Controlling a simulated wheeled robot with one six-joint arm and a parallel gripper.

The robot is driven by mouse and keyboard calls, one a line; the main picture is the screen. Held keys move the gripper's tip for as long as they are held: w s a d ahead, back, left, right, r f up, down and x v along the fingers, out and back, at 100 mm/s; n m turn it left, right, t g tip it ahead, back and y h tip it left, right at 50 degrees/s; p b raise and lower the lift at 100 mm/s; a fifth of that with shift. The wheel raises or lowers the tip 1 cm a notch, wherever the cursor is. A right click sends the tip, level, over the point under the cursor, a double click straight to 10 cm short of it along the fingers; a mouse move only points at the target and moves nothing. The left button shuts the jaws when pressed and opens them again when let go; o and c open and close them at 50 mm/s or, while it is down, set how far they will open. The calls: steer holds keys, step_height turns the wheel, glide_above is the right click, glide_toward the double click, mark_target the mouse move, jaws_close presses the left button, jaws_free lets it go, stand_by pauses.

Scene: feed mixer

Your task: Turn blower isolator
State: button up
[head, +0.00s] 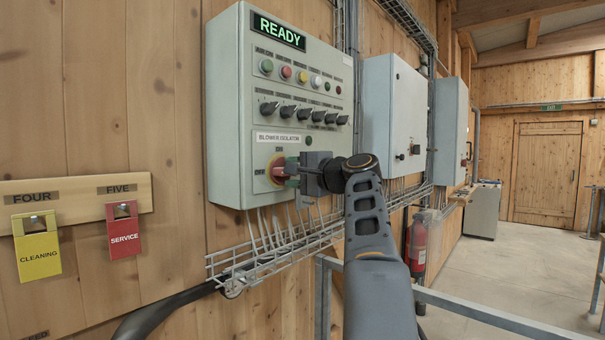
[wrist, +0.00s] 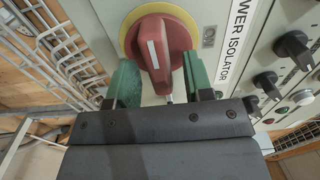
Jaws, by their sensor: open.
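The blower isolator is a red rotary handle (head: 277,171) on a yellow ring, low on the left of the grey control panel. In the wrist view the red handle (wrist: 161,50) carries a white line and lies between the two green fingers. My gripper (head: 290,170) is at the handle, with its fingers on either side of it. In the wrist view my gripper (wrist: 155,80) is open, with a visible gap on the left of the handle; the right finger is close to it, and contact cannot be told. The label "BLOWER ISOLATOR" (head: 278,138) is above the handle.
The panel (head: 228,110) shows "READY" (head: 278,31) and has several buttons and black selector knobs (head: 290,111) above the isolator. A wire cable tray (head: 270,250) runs below. Yellow (head: 37,252) and red (head: 123,232) tags hang at left. A metal rail (head: 470,310) stands at lower right.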

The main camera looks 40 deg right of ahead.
steer(key=s+d+b, duration=0.2)
steer(key=s, duration=1.1)
steer(key=shift+s+d+b, duration=0.2)
steer(key=shift+s+b, duration=0.1)
steer(key=shift+d, duration=0.1)
steer(key=d+f+m+g+h, duration=0.1)
steer(key=d+f+g+h, duration=0.25)
steer(key=d+f, duration=0.45)
steer(key=w+a+f+n+g, duration=0.1)
steer(key=w+a+f+g, duration=0.3)
steer(key=f, duration=0.6)
steer(key=s+a+f+n+g, duration=0.15)
steer(key=a+f, duration=0.35)
steer(key=f, duration=0.5)
steer(key=s+a+f+n+g, duration=0.2)
steer(key=a+f+n, duration=0.5)
steer(key=a, duration=0.6)
steer(key=s+a+f+n+g+p, duration=0.1)
steer(key=s+a+f+n+g, duration=0.2)
steer(key=a+f+n, duration=0.4)
steer(key=shift+s+a+f, duration=0.9)
steer(key=shift+a+f, duration=1.1)
steer(key=shift+a, duration=0.95)
